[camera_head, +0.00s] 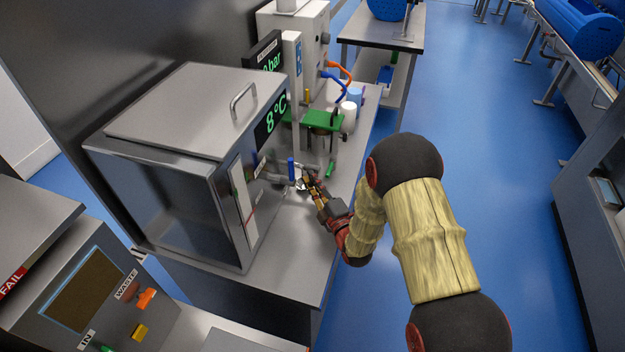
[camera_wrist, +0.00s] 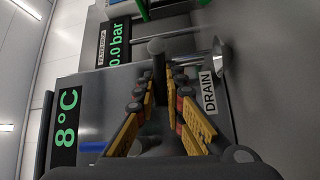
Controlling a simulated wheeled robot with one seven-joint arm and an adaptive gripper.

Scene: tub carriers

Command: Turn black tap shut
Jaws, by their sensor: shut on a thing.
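The black tap's dark handle (camera_wrist: 158,64) shows in the wrist view as a short bar with a rounded end, beside the DRAIN label (camera_wrist: 209,92). My gripper (camera_wrist: 162,88) has its yellow fingers on both sides of this handle and is shut on it. In the head view my gripper (camera_head: 311,183) is at the front of the steel tank (camera_head: 170,170), low down, and mostly hides the black tap. Whether the handle stands across or along its pipe is hard to tell.
A blue-handled tap (camera_head: 291,168) stands just left of my gripper; its handle also shows in the wrist view (camera_wrist: 92,146). A green fixture (camera_head: 322,119), a white cup (camera_head: 348,117) and coloured hoses are behind. The tank display (camera_head: 272,119) reads 8°C. Blue floor lies clear to the right.

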